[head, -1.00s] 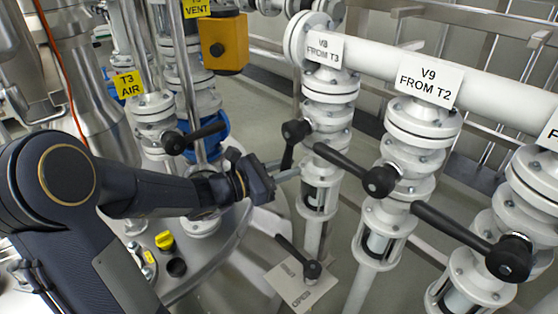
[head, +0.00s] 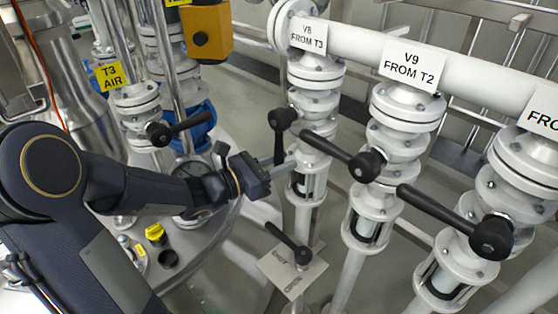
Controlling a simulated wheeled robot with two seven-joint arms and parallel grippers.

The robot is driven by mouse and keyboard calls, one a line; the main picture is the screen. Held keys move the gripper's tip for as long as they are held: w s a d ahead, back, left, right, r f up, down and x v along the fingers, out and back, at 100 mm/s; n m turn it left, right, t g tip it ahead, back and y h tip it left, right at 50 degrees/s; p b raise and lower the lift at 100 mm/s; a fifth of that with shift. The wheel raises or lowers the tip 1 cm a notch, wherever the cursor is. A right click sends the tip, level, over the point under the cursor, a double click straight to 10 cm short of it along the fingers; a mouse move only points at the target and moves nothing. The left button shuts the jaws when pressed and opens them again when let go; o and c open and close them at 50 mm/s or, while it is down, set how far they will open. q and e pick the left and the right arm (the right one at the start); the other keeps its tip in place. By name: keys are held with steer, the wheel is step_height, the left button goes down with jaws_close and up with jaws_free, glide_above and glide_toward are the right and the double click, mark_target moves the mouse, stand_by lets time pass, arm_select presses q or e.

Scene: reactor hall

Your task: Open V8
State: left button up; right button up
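The V8 valve stands on the white pipe under its label "V8 FROM T3" (head: 308,37). Its black handle (head: 282,135) hangs from a round hub and points down, nearly upright in the picture. My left gripper (head: 280,165) reaches in from the left. Its grey fingers are at the lower end of the V8 handle, one seen on the near side and the other partly hidden. I cannot tell whether they press on the handle. My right gripper is out of view.
The V9 handle (head: 340,154) sticks out left, close to the right of V8. Another black handle (head: 450,220) is at the lower right. A lower handle on a plate (head: 290,245) is below my gripper. The T3 AIR valve (head: 140,110) stands behind my arm.

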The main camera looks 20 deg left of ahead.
arm_select(q)
steer(key=shift+o, duration=1)
steer(key=shift+s+a+r, duration=0.1)
steer(key=shift+a, duration=0.1)
steer(key=p+v, duration=0.2)
steer(key=v, duration=0.5)
steer(key=shift+s, duration=0.2)
steer(key=shift+a, duration=0.1)
